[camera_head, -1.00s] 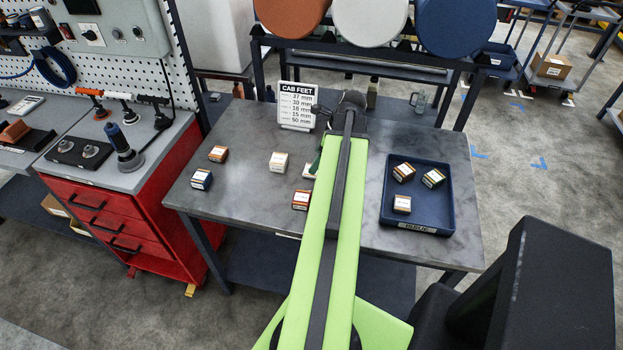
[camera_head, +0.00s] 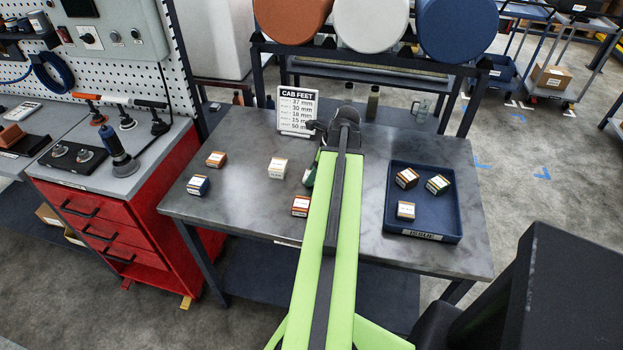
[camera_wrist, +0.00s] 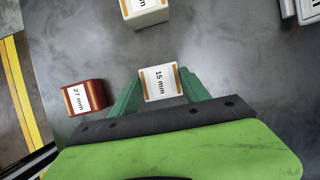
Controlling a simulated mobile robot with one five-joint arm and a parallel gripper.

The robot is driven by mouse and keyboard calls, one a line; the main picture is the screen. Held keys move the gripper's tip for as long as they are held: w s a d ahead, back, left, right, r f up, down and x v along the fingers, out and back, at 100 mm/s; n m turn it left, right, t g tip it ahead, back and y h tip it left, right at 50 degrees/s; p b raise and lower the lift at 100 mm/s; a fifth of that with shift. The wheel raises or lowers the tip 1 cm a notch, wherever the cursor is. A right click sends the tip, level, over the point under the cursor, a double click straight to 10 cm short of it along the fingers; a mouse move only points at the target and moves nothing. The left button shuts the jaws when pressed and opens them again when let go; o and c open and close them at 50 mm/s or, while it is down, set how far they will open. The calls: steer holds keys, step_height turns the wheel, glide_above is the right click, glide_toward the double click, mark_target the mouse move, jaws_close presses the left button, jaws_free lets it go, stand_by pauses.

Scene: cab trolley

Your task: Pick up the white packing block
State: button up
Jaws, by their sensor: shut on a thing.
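A white block (camera_wrist: 161,83) with a white and orange label reading 15 mm sits between the green fingers of my gripper (camera_wrist: 164,92) in the wrist view. The fingers are shut on its two sides. Whether it is clear of the table cannot be told. In the head view my arm hides most of the gripper, and only a bit of green finger shows left of the arm; the held block is hidden there. Another white block (camera_head: 277,167) stands on the table (camera_head: 240,215) to the left of my arm; it also shows at the top of the wrist view (camera_wrist: 146,13).
A red-brown block (camera_head: 300,206) stands close by, labelled 27 mm in the wrist view (camera_wrist: 84,97). Brown (camera_head: 216,159) and blue (camera_head: 198,185) blocks stand left. A blue tray (camera_head: 452,225) with 3 blocks lies right. A CAB FEET sign (camera_head: 297,109) stands behind.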

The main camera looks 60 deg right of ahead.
steer(key=c, duration=0.4)
steer(key=shift+o, duration=0.2)
steer(key=shift+r+p, duration=0.55)
step_height(320, 180, up, 4)
steer(key=p, duration=0.4)
steer(key=s+d+r+p, duration=0.6)
steer(key=s+d, duration=0.2)
steer(key=shift+d, duration=0.2)
